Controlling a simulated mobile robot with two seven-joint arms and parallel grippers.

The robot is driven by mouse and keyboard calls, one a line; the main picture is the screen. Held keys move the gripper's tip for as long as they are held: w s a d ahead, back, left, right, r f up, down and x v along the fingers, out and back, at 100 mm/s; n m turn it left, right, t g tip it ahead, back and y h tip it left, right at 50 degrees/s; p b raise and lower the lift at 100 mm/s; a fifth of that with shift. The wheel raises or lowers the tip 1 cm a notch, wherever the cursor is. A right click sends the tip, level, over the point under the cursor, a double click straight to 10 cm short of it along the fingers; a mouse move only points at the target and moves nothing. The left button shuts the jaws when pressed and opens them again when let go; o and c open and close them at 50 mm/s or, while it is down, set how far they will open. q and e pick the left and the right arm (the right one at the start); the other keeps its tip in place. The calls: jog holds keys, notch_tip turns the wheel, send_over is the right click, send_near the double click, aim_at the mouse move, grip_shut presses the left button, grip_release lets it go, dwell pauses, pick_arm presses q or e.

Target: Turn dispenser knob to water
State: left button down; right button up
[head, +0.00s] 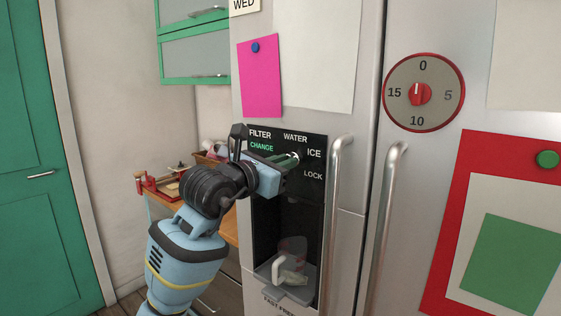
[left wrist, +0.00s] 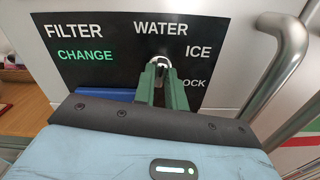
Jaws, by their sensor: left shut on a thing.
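The dispenser panel (head: 316,143) is a black plate on the fridge door with the labels FILTER, WATER, ICE and LOCK, and CHANGE in green. It also shows in the left wrist view (left wrist: 226,38). The small shiny knob (left wrist: 158,58) sits below WATER and left of ICE. My left gripper (head: 288,160) reaches in from the left, and its green fingers (left wrist: 155,78) are shut on the knob. The fingers cover much of the knob, so I cannot tell which label it points at. My right gripper is not in view.
Vertical door handles (head: 333,230) stand just right of the panel. A round red-rimmed timer (head: 440,105) is on the right door. A wooden table with items (head: 160,185) is behind my left arm.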

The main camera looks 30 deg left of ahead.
pick_arm(q)
jog(key=shift+n, duration=1)
jog(key=c, duration=1.4)
grip_release()
jog(key=shift+c, duration=0.2)
jog(key=s, duration=0.7)
jog(key=shift+s+a, duration=0.3)
jog(key=shift+s, duration=0.1)
